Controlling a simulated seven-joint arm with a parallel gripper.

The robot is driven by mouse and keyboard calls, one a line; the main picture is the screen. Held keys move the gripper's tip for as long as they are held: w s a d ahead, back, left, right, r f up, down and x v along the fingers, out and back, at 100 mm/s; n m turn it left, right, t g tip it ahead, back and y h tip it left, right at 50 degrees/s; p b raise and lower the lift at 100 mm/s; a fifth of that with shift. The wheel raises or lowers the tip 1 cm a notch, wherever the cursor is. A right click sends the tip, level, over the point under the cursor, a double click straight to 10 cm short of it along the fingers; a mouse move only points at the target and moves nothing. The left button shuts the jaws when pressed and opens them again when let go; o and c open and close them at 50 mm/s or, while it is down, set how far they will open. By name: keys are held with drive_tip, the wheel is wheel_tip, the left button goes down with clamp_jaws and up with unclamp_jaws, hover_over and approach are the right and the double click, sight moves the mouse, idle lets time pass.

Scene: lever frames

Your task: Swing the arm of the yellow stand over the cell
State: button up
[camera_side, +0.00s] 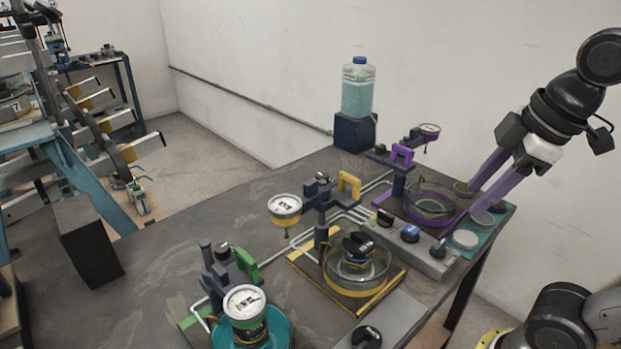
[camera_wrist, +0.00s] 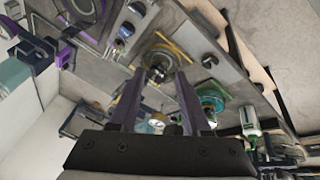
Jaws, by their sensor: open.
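The yellow stand (camera_side: 321,222) is on the table in the side view, with a yellow handle (camera_side: 349,186) on its arm. Its arm points left, and a round white dial gauge (camera_side: 285,207) hangs from it over bare table, left of the cell. The cell (camera_side: 380,278) is a glass dish with a yellow band and a dark cylinder inside. My gripper (camera_side: 477,199) is open and empty, up and right of the yellow stand, beside the purple dish. In the wrist view, its fingers (camera_wrist: 160,74) are apart, with the yellow-edged cell beyond them.
A purple stand (camera_side: 398,183) with its gauge (camera_side: 430,129) is behind, near a purple-banded dish (camera_side: 435,221). A green-handled stand (camera_side: 229,275) has its gauge over a teal dish at front. A blue-capped bottle (camera_side: 358,91) stands on a dark block. Pipes run between the stands.

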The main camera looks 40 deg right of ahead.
drive_tip(key=w+a+r+n+g, duration=0.2)
drive_tip(key=w+a+r+n, duration=0.1)
drive_tip(key=w+r+n, duration=0.8)
drive_tip(key=n+g, duration=0.1)
drive_tip(key=g, duration=0.1)
hover_over(311, 182)
wheel_tip(311, 182, down, 4)
wheel_tip(311, 182, down, 14)
drive_tip(key=shift+r, duration=0.25)
clamp_jaws()
idle(0.7)
